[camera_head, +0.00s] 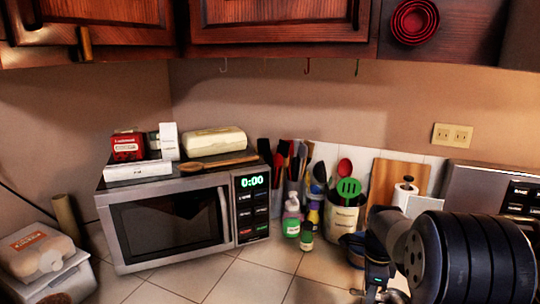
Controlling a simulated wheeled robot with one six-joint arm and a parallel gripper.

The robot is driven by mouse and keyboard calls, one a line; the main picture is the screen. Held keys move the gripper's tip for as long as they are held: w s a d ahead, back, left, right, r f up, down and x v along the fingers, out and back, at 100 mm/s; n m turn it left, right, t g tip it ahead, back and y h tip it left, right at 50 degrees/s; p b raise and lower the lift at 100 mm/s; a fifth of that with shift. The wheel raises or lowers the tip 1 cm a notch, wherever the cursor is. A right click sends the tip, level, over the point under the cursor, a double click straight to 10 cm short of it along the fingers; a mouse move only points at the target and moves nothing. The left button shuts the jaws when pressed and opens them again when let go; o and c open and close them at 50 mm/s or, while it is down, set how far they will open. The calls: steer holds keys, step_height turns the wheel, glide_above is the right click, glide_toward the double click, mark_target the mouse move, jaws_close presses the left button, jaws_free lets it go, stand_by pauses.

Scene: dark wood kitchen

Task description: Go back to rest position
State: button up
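My arm shows at the lower right as a large dark ribbed cylinder with a grey joint on its left. My gripper (374,291) seems to be the small dark part below that joint, at the bottom edge of the head view. It is low over the tiled counter (262,284), just in front of the utensil crock (341,219). Its fingers are small and partly cut off, so I cannot tell whether they are open, shut or holding anything.
A microwave (170,229) reading 0:00 stands left of centre, with boxes and a wooden spoon (218,163) on top. Green-labelled bottles (291,215) stand beside it. A cutting board (385,183) leans behind my arm. Dark cabinets (280,22) hang above. Front middle counter is clear.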

step_height(320, 180, down, 2)
steer(key=shift+f+b, duration=0.1)
steer(key=shift+b, duration=0.2)
steer(key=shift+r, duration=0.35)
